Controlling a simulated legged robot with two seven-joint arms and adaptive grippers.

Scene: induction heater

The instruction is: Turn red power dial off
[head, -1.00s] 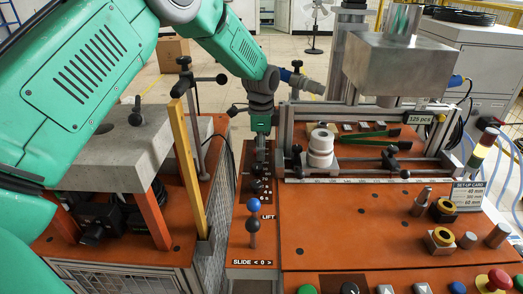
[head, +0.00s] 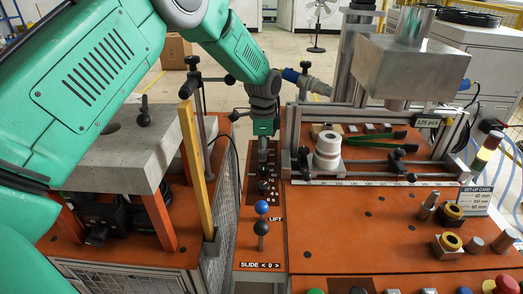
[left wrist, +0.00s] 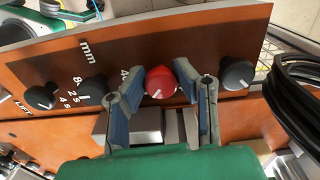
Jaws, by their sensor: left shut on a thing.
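The red power dial (left wrist: 160,82) shows in the left wrist view on an orange control panel, with a white pointer mark on its face. It sits between the two blue-padded fingers of my left gripper (left wrist: 152,90), which is shut on it. In the head view my left gripper (head: 263,148) points down at the far end of the narrow panel (head: 247,200) and hides the dial. My right gripper is not in view.
Black dials (left wrist: 237,74) flank the red one on both sides. Blue and black ball levers (head: 262,207) stand nearer on the same panel. A yellow post (head: 191,150) and a grey block (head: 125,150) stand left; a white coil (head: 327,150) stands right.

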